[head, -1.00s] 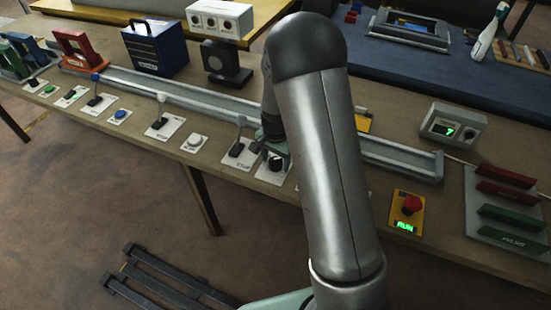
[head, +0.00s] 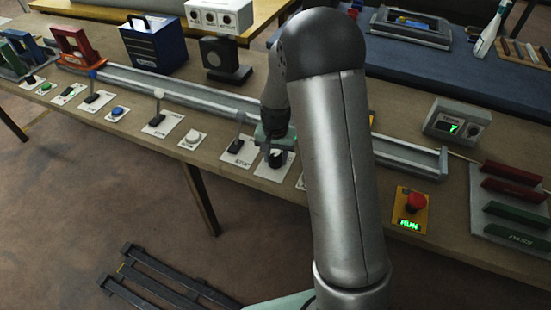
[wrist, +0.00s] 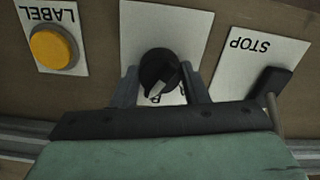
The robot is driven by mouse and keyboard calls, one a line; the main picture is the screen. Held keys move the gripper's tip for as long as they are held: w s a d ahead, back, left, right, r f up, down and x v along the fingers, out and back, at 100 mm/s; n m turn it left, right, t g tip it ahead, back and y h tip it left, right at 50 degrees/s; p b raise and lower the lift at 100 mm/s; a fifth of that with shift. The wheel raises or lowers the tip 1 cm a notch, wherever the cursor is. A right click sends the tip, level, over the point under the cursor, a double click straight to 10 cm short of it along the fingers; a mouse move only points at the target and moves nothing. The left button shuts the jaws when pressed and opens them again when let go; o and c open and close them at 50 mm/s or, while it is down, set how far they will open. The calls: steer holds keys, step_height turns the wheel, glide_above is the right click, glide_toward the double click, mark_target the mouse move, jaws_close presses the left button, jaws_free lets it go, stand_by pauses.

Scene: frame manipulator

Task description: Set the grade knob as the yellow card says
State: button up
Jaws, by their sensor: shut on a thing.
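The black grade knob (wrist: 156,68) sits on a white plate (wrist: 195,25) in the wrist view, with its pale pointer toward the lower left of that picture. The plate lettering beside it is mostly hidden. My gripper (wrist: 158,85) has one finger on each side of the knob and is shut on it. In the head view my gripper (head: 273,145) is down at the knob (head: 277,159), partly behind my arm. A yellow sliver (head: 371,118) beside my arm may be the yellow card; no writing on it is readable.
A STOP lever plate (wrist: 255,60) and a yellow LABEL button (wrist: 52,48) flank the knob plate. A grey rail (head: 410,155) runs behind. A display box (head: 456,125) shows a green 7.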

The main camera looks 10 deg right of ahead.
mark_target(276, 155)
steer(key=n+b, duration=0.1)
steer(key=n, duration=0.4)
steer(key=shift+b, duration=0.4)
steer(key=shift+n, duration=0.3)
steer(key=o, duration=1)
steer(key=shift+r, duration=0.1)
step_height(276, 155, up, 17)
steer(key=shift+r, duration=0.2)
steer(key=s+f, duration=0.1)
steer(key=s, duration=0.8)
steer(key=s+f, duration=0.2)
steer(key=s, duration=0.6)
steer(key=s+a+f, duration=0.1)
steer(key=s, duration=0.8)
steer(key=shift+s+f, duration=0.3)
steer(key=shift+f, duration=0.1)
